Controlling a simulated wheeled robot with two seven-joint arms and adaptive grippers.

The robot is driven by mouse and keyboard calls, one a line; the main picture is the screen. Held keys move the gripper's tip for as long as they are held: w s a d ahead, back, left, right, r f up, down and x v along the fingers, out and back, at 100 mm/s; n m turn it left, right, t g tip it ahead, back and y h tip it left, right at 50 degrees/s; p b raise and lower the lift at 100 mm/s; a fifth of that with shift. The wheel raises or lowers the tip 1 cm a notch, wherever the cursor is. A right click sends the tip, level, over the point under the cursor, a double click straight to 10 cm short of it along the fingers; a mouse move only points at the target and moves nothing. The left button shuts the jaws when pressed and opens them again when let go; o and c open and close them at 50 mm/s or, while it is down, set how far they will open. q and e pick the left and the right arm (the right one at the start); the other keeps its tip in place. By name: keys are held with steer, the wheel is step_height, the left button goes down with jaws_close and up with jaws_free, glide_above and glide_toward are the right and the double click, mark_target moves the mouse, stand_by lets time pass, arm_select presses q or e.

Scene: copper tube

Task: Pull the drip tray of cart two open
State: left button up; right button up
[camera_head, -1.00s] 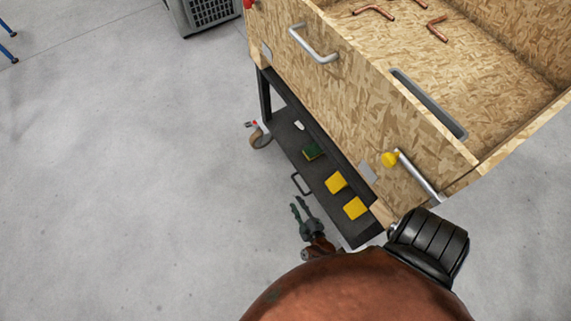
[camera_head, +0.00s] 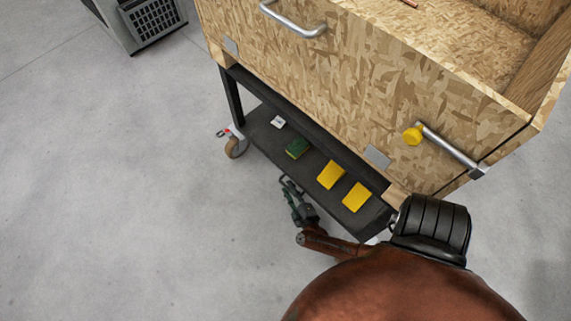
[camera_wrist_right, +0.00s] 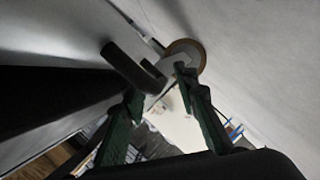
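The drip tray (camera_head: 268,138) is a long black tray low under the chipboard cart. Its dark bar handle (camera_head: 287,181) is on the tray's outer long side, partly hidden by my right gripper (camera_head: 291,187). In the right wrist view the dark handle (camera_wrist_right: 132,66) reaches down toward the gap between the green fingers of my right gripper (camera_wrist_right: 162,88). The fingers are apart, and I cannot tell whether they touch the handle. My left gripper is not in view.
A green-and-yellow sponge (camera_head: 298,148), yellow blocks (camera_head: 331,174) and a small white item (camera_head: 278,122) lie on the tray. The cart's caster wheel (camera_head: 235,147) stands at its far corner. A grey ventilated unit (camera_head: 150,20) is at the back. The floor at left is clear.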

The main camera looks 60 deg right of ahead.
steer(key=shift+w+d, duration=0.1)
steer(key=shift+w, duration=0.05)
jaws_close()
stand_by(0.7)
